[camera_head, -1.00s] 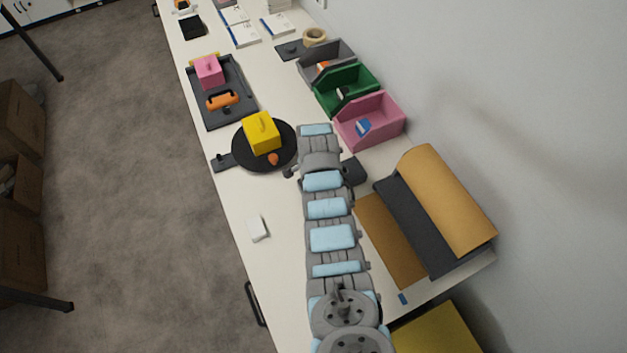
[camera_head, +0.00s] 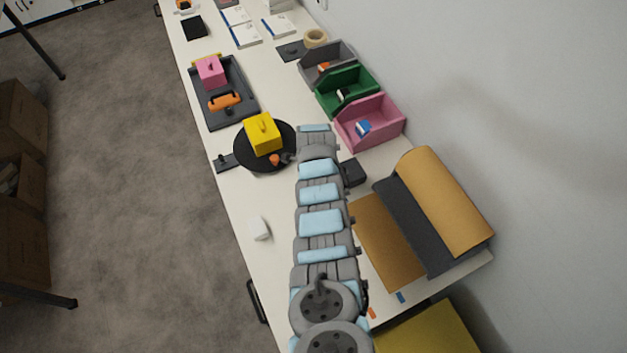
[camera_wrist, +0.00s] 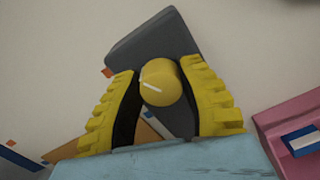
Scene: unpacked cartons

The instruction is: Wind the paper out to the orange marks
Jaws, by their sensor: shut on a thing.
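A brown paper roll (camera_head: 445,200) sits in a dark holder (camera_head: 412,228) at the table's right end. Its flat sheet (camera_head: 385,245) reaches out to the left of the holder. An orange mark (camera_head: 372,313) shows on the table near the sheet's near end, and another orange patch (camera_wrist: 107,73) shows in the wrist view. My gripper (camera_wrist: 160,78) has yellow fingers closed on a round yellow knob (camera_wrist: 160,86) with a white line. The knob sits in front of a dark grey block (camera_wrist: 150,45). In the head view my arm hides the fingers and knob.
A blue mark (camera_head: 401,297) lies near the sheet's near end. Pink (camera_head: 370,122), green (camera_head: 347,90) and grey bins line the wall. A black disc (camera_head: 251,157) with a yellow box (camera_head: 263,134) and a white item (camera_head: 258,228) are left of my arm.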

